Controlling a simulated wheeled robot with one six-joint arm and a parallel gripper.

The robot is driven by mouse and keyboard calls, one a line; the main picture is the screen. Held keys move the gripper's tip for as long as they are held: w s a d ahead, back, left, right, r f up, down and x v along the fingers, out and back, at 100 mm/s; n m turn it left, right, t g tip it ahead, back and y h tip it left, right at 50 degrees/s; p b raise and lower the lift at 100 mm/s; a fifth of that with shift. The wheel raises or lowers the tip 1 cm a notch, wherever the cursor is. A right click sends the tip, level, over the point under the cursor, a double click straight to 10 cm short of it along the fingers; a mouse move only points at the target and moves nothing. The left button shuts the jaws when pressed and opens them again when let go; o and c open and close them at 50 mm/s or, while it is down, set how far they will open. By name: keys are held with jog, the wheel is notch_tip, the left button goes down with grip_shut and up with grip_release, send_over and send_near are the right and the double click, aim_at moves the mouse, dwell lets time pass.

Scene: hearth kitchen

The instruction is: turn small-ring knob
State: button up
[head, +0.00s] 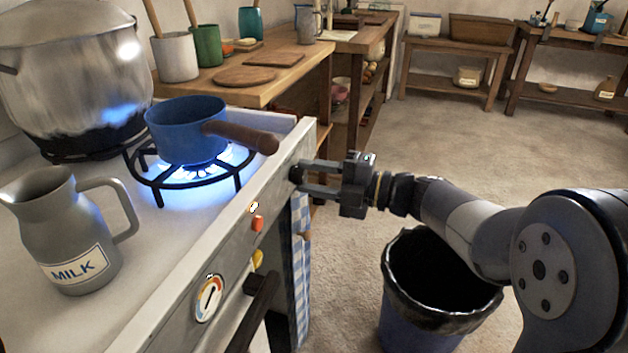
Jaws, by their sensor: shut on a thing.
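My gripper (305,178) reaches in from the right and is shut on a small dark knob (296,173) at the far end of the stove's front panel (275,193). The fingers partly hide the knob, so its angle cannot be read. The nearby ring (163,184) has a lit blue flame (195,172) under a blue saucepan (186,135) with a brown handle pointing toward the front edge. A large steel pot (75,75) stands on the other ring at the back left.
A grey milk jug (70,235) stands on the near left of the stove top. The panel also carries a red knob (257,224) and a dial (210,298). A dark oven handle (252,310) juts out below. A lined bin (435,300) stands under my arm. Open floor lies beyond.

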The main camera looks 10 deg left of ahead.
dwell(0.3)
jog(key=o, duration=1)
jog(key=d+p, duration=0.2)
jog(key=d, duration=0.8)
jog(key=shift+s+d+p, duration=0.4)
jog(key=shift+s, duration=0.05)
jog(key=shift+a, duration=0.1)
jog(key=a+b, duration=0.1)
jog(key=a, duration=0.2)
jog(key=a+b, duration=0.1)
jog(key=a, duration=0.3)
jog(key=w+a, duration=0.1)
jog(key=a, duration=0.2)
jog(key=shift+a+b, duration=0.15)
jog(key=shift+b, duration=0.25)
jog(key=shift+a, duration=0.2)
